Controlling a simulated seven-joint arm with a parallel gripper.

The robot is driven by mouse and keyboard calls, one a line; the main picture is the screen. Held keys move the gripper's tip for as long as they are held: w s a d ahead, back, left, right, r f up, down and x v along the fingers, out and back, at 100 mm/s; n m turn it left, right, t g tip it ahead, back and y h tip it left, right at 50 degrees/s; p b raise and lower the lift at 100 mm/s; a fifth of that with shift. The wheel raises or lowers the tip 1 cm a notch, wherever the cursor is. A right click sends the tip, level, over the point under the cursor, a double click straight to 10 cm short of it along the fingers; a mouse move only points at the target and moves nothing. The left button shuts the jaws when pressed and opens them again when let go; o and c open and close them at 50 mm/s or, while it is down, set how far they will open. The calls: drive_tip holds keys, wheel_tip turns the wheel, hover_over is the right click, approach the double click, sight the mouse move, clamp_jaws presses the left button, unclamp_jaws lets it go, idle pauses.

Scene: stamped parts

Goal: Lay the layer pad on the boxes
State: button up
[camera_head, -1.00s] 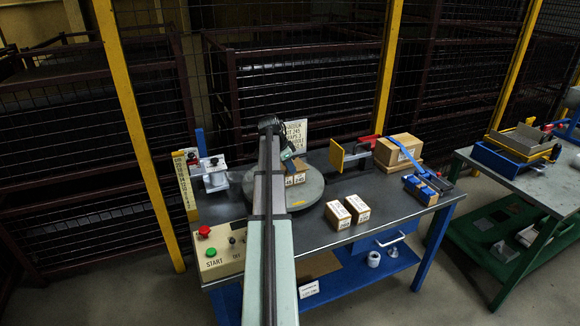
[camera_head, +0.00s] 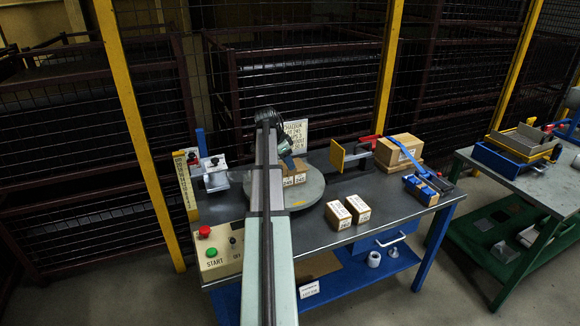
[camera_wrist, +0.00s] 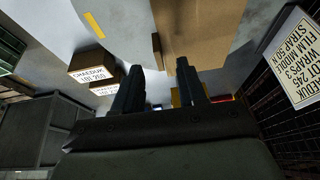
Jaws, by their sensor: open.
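Labelled cartons (camera_head: 294,179) stand on the grey round turntable (camera_head: 312,190). My gripper (camera_head: 290,163) is just above them, partly hidden by my arm. In the wrist view, its two dark fingers (camera_wrist: 158,82) are apart with nothing between them. A broad plain brown cardboard surface (camera_wrist: 205,35) lies beyond the fingertips. I cannot tell whether it is the layer pad or the carton tops. Two more labelled boxes (camera_head: 338,215) stand on the bench in front of and right of the turntable; they also show in the wrist view (camera_wrist: 92,64).
A yellow plate stand (camera_head: 337,156) and a strapped brown carton (camera_head: 398,149) are at the bench's right. A printed sign (camera_head: 297,134) stands behind the turntable. A button panel (camera_head: 222,252) is front left, a white clamp fixture (camera_head: 213,173) back left. A mesh fence runs behind.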

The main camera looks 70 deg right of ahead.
drive_tip(key=v, duration=1)
drive_tip(key=shift+r, duration=0.25)
